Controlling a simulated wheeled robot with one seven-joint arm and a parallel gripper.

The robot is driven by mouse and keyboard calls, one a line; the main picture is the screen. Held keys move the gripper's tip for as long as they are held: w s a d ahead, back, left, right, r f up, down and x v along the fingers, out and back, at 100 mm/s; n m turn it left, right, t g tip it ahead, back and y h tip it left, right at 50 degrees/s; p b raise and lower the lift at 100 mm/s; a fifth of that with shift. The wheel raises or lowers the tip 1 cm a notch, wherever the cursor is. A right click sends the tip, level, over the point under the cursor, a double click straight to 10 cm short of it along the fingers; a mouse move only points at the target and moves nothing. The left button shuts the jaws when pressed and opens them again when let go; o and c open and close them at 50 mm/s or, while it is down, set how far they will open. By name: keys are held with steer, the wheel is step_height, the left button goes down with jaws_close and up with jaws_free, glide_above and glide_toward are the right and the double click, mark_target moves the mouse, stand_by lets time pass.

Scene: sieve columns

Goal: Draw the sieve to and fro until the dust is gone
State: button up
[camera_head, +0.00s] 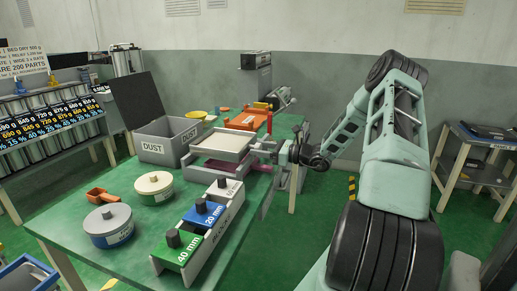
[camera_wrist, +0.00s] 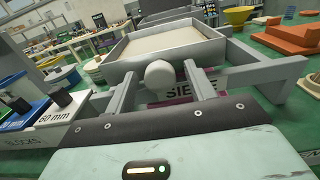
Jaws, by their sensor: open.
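The sieve (camera_head: 222,142) is a square metal-rimmed tray with a flat pale layer inside, on a frame on the green table. In the wrist view the sieve (camera_wrist: 117,56) lies just ahead, with a round pale knob (camera_wrist: 160,73) on its near side. My gripper (camera_wrist: 159,70) is open, its two grey fingers on either side of the knob, with gaps visible. In the head view my gripper (camera_head: 272,153) is at the sieve's right side. A magenta base marked SIEVE (camera_wrist: 180,94) shows partly behind the fingers.
Blocks marked 40 mm (camera_head: 178,251) and 20 mm (camera_head: 203,217) sit in a rack at the table's front edge. Round tins (camera_head: 154,188), a small orange scoop (camera_head: 97,195) and an orange tray (camera_head: 248,119) stand around. Grey frame bars (camera_wrist: 268,73) flank the knob.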

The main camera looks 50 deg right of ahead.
mark_target(256, 139)
steer(key=shift+w+a, duration=0.25)
steer(key=shift+w, duration=0.25)
jaws_close()
steer(key=w+d, duration=0.1)
steer(key=d, duration=0.1)
steer(key=w+d, duration=0.1)
steer(key=d, duration=0.4)
steer(key=shift+w, duration=0.4)
steer(key=shift+a, duration=0.1)
jaws_free()
steer(key=shift+s, duration=0.1)
